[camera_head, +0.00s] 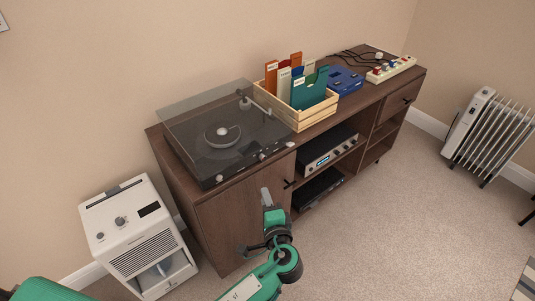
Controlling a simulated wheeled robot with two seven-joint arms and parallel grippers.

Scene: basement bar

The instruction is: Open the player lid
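The record player (225,140) is a dark deck on the left end of the wooden cabinet. Its smoky see-through lid (185,103) appears to lie down over the deck, with the platter and tonearm visible through it. My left gripper (266,196) is in front of the cabinet's left door, below the player and apart from the lid. Its grey tip points up; I cannot make out any gap between its fingers. My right gripper is not in view.
A wooden crate (312,114) of record sleeves stands just right of the player. A blue device (345,80) and a power strip (391,69) lie farther right. A white dehumidifier (139,236) stands left of the cabinet (228,218). Carpet is clear in front.

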